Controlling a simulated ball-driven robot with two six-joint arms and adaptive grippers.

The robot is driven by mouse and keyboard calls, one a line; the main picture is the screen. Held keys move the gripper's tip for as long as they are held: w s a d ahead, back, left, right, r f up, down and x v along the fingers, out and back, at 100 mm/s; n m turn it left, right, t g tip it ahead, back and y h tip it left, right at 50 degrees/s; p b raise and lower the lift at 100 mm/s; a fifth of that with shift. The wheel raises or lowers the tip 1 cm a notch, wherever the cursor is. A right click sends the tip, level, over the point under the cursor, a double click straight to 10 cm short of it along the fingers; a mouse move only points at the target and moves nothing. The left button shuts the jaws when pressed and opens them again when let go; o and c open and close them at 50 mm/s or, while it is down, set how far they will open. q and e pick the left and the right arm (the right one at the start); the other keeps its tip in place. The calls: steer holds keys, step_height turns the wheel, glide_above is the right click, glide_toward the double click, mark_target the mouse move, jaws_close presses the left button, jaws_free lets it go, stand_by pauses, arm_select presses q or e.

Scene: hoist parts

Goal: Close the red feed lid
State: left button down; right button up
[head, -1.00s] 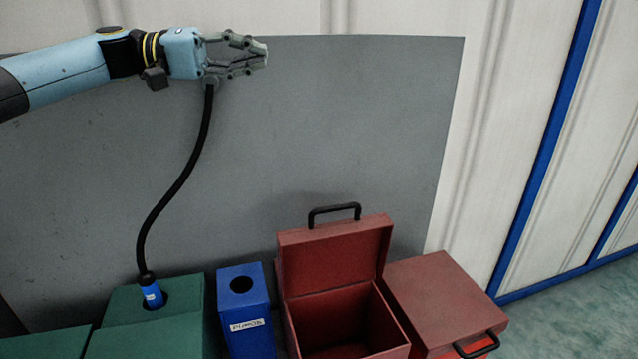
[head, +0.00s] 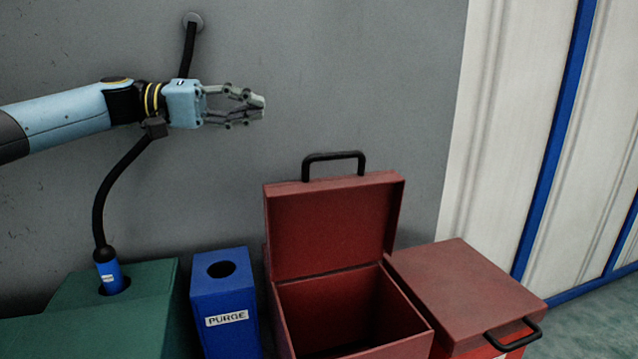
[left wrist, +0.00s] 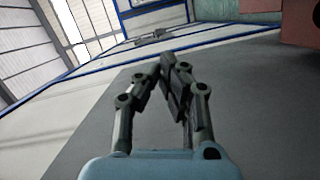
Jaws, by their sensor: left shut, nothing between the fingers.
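A red box (head: 282,318) stands open at the lower middle of the head view. Its red lid (head: 333,227) stands upright at the back, with a black handle (head: 334,157) on its top edge. No feed label shows on it. My left gripper (head: 262,108) is shut and empty, in front of the grey wall, above and left of the raised lid and apart from it. Its fingers also show in the left wrist view (left wrist: 170,72), with part of a red surface (left wrist: 301,22) at the upper right. My right gripper is not in view.
A second red box with a closed lid (head: 460,292) stands to the right. A blue PURGE box (head: 225,295) stands left of the open box. A black hose (head: 115,190) runs from the wall to a green box (head: 100,325), passing behind my left arm.

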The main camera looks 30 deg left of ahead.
arm_select(q)
steer(key=w+d+f, duration=0.3)
steer(key=d+f, duration=0.2)
steer(key=d, duration=0.6)
steer(key=shift+b, duration=0.3)
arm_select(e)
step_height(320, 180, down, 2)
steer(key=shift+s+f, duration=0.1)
arm_select(q)
steer(key=shift+w+d+f, duration=0.1)
steer(key=shift+w+f, duration=0.05)
